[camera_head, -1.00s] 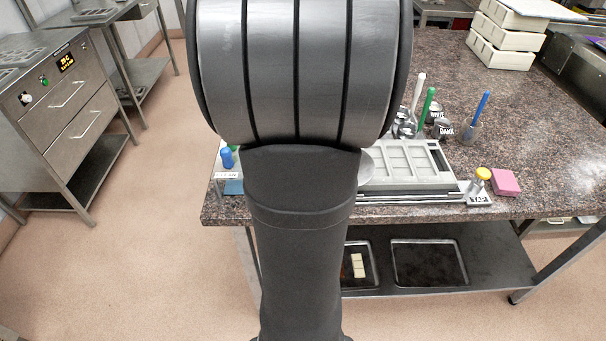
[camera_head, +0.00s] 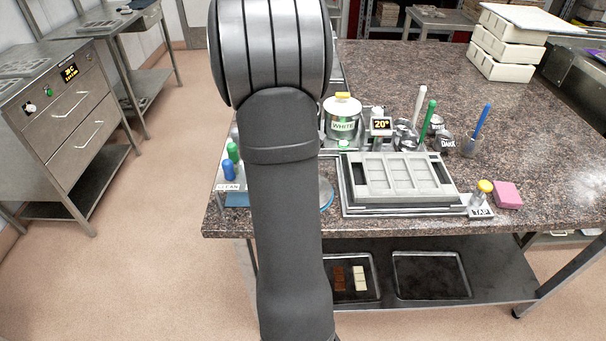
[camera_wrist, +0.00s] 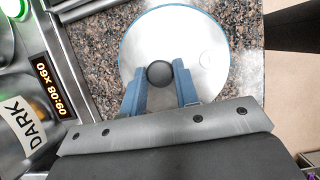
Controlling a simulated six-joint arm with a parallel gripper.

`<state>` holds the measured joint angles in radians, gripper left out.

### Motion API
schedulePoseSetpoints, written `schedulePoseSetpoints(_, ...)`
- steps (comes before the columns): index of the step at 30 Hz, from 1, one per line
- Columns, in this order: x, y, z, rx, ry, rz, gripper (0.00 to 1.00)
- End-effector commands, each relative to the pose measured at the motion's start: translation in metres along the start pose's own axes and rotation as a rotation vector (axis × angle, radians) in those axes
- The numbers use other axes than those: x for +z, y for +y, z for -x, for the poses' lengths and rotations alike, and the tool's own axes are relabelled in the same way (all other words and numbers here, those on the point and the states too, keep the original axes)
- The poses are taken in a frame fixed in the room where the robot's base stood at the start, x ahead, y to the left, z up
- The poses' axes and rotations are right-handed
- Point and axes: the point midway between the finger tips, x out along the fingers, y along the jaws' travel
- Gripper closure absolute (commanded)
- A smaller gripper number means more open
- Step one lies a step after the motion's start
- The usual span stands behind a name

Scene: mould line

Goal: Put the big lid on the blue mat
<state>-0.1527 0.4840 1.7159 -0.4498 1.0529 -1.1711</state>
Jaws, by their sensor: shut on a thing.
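The big lid is a pale, round disc with a black knob; it fills the upper middle of the wrist view (camera_wrist: 150,45). My gripper (camera_wrist: 160,78) is shut on the knob with its two blue fingers. In the head view the lid's right side (camera_head: 326,193) shows beside my arm. A thin blue edge borders the disc; I cannot tell whether it is its rim or something beneath. A flat blue patch, likely the blue mat (camera_head: 236,201), shows left of my arm, mostly hidden. The lid's height above the table is unclear.
A grey mould in a tray (camera_head: 400,207) stands right of the lid. A white pot (camera_head: 342,125) stands behind, and a CLEAN stand (camera_head: 228,187) at left. A dark-labelled unit (camera_wrist: 25,125) is close to my gripper. The table's front edge is near.

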Motion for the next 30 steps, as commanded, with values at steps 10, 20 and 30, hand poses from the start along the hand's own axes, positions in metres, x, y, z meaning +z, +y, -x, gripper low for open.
schedulePoseSetpoints(10,-0.001,0.000,-0.003,0.001,0.000,-0.001,0.99)
schedulePoseSetpoints(20,-0.001,0.000,-0.003,0.001,0.000,-0.001,0.50)
schedulePoseSetpoints(30,0.000,0.001,0.031,0.007,0.000,-0.001,0.50)
